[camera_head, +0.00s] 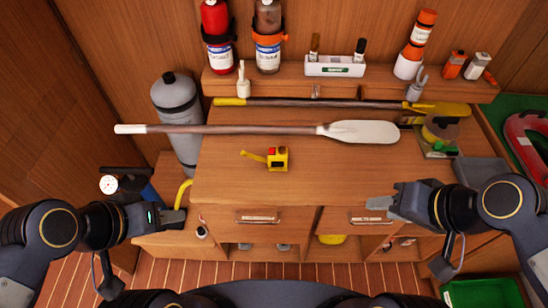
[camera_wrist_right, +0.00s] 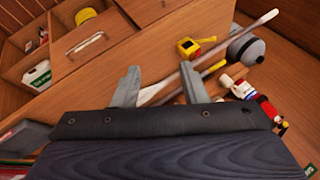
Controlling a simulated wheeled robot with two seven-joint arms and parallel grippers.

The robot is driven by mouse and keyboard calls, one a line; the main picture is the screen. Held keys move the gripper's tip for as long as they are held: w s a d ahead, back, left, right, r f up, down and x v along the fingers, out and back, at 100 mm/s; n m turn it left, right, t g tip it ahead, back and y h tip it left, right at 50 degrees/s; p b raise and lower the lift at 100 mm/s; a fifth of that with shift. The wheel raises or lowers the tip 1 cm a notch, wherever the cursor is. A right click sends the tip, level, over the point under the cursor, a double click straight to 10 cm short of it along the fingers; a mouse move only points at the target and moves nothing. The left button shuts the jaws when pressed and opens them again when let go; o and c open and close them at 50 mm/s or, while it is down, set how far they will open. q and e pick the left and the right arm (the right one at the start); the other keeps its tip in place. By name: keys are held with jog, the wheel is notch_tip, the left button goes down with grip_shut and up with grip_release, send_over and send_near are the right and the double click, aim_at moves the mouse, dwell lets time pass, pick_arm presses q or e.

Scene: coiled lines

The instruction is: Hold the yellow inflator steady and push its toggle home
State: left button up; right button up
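The yellow inflator (camera_head: 277,158) sits on the wooden worktop, near its middle. It is a small yellow block with red and dark parts on top, and a yellow arm sticks out to its left, seemingly the toggle (camera_head: 253,156). In the right wrist view the inflator (camera_wrist_right: 188,47) is beyond my fingers. My left gripper (camera_head: 174,212) is off the worktop's left front corner, apart from the inflator; its finger gap is unclear. My right gripper (camera_head: 376,206) is over the right front part of the worktop, its fingers (camera_wrist_right: 160,80) spread with nothing held.
A white-bladed paddle (camera_head: 240,129) lies across the worktop behind the inflator, with a yellow-ended one (camera_head: 330,104) further back. A grey cylinder (camera_head: 178,120) stands at the left. A shelf (camera_head: 300,90) with bottles runs along the back. The worktop around the inflator is clear.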

jog(key=o, duration=0.5)
jog(key=w+f+m+b, duration=0.1)
jog(key=w, duration=0.1)
jog(key=w+a+f+m+g+y+b, duration=0.1)
jog(key=w, duration=0.2)
jog(key=w+f+m+g+y+b, duration=0.1)
jog(key=w+b, duration=0.1)
jog(key=shift+w+a+m, duration=0.25)
jog(key=shift+a+m, duration=0.05)
jog(key=shift+a, duration=0.05)
jog(key=m+g+y+b, duration=0.3)
jog(key=m+y+b, duration=0.5)
jog(key=m+b, duration=0.3)
send_near(281, 159)
jog(key=w+f, duration=0.2)
jog(key=shift+d+f, duration=0.1)
jog(key=shift+f, duration=0.15)
jog(key=shift+w+a+f+b, duration=0.1)
jog(key=shift+a+f+b, duration=0.2)
jog(key=shift+a, duration=0.1)
jog(key=b+x, duration=0.2)
jog(key=x, duration=0.5)
jog(key=shift+a+f, duration=0.1)
jog(key=shift+a, duration=0.25)
jog(key=shift+x, duration=0.75)
jog(key=c, duration=0.9)
